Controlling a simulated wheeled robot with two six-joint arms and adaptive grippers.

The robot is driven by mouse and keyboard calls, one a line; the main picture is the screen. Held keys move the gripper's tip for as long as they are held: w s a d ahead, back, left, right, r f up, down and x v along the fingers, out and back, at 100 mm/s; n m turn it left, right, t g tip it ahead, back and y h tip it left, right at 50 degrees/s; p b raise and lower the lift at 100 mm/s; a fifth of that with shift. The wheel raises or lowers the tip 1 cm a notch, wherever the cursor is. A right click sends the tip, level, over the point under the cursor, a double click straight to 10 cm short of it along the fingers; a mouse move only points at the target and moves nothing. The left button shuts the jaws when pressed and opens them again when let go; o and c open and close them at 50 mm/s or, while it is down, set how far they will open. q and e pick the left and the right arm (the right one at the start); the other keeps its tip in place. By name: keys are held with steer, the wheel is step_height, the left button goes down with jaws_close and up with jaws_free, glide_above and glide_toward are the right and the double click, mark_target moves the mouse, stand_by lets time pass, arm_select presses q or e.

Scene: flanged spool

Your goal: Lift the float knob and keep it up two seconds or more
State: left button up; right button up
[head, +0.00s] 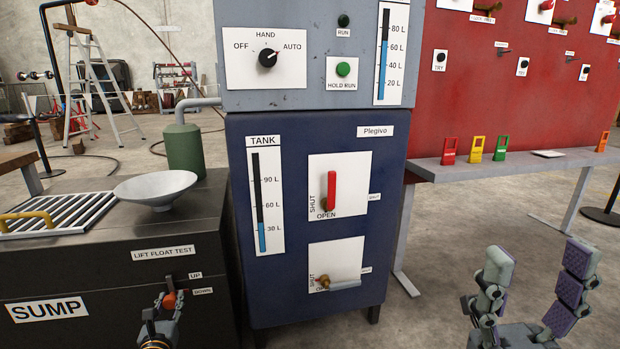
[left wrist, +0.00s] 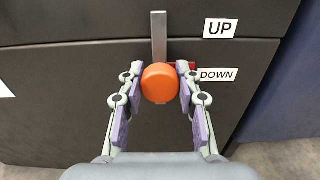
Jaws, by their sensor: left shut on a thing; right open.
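The orange float knob (left wrist: 160,83) is on the front of the black sump box, below a grey vertical strip (left wrist: 159,38). It also shows in the head view (head: 169,300), under the "LIFT FLOAT TEST" label (head: 163,253). My left gripper (left wrist: 160,88) is shut on the knob, with a finger on each side of it. The knob is level with the "DOWN" label (left wrist: 217,75), below the "UP" label (left wrist: 220,28). A small red piece (left wrist: 183,66) shows just behind the knob. My right gripper (head: 528,280) is open and empty at the lower right of the head view.
The sump box (head: 90,285) carries a grate with a yellow handle (head: 28,217) and a pale bowl (head: 156,188). The blue tank cabinet (head: 315,285) stands to its right, with a red lever (head: 332,190). A grey bench (head: 510,165) stands further right.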

mark_target(170, 284)
arm_select(q)
steer(key=shift+r+p, duration=1.75)
steer(key=shift+r, duration=0.15)
steer(key=shift+f, duration=0.1)
stand_by(2.8)
steer(key=shift+f+b, duration=2.65)
steer(key=shift+f, duration=0.05)
steer(key=o, duration=1.2)
steer(key=shift+c, duration=0.2)
steer(key=shift+s, duration=0.1)
